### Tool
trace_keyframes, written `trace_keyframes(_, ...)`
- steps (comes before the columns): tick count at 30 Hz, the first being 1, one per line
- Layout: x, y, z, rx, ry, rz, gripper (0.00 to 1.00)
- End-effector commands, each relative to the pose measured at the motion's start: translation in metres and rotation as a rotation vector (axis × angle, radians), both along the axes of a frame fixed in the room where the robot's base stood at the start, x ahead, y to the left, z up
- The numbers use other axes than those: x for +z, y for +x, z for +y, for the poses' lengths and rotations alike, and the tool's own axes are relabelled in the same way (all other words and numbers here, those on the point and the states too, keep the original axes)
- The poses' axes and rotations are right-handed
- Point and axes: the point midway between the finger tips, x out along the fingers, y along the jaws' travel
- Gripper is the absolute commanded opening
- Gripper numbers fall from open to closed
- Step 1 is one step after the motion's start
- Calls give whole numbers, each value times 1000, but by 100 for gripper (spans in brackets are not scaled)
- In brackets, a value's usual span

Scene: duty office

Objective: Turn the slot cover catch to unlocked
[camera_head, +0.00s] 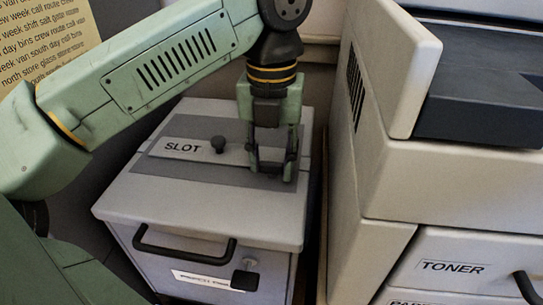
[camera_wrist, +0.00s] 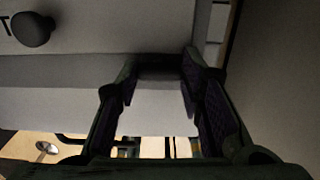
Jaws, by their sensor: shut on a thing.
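The slot cover (camera_head: 235,153) is a pale strip marked SLOT, set in a grey panel on top of a pale cabinet. Its dark round knob (camera_head: 218,144) stands left of my gripper, and the knob also shows at the top left of the wrist view (camera_wrist: 32,28). My gripper (camera_head: 272,168) points down at the right end of the cover. It is shut on a small dark piece (camera_wrist: 160,70), which looks like the catch and shows between the fingertips in the wrist view. The fingers partly hide this piece, and I cannot tell which way it is turned.
The cabinet (camera_head: 200,212) has a black bar handle (camera_head: 185,252) and a small dark fitting (camera_head: 245,280) on its front. A large pale machine (camera_head: 440,185) stands close on the right, with a drawer marked TONER (camera_head: 453,267). A yellow notice (camera_head: 45,40) hangs at upper left.

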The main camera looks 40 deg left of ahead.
Motion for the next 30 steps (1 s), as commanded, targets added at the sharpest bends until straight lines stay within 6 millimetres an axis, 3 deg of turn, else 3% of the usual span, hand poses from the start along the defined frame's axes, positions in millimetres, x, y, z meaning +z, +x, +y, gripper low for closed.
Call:
trace_keyframes(4, 0, 0, 0, 1, -1, 0, 7)
trace_keyframes(5, 0, 0, 0, 1, -1, 0, 35)
trace_keyframes(14, 0, 0, 0, 0, 0, 0, 55)
trace_keyframes(25, 1, 0, 0, -27, -1, 0, 55)
trace_keyframes(30, 3, 0, 0, -185, -3, 0, 55)
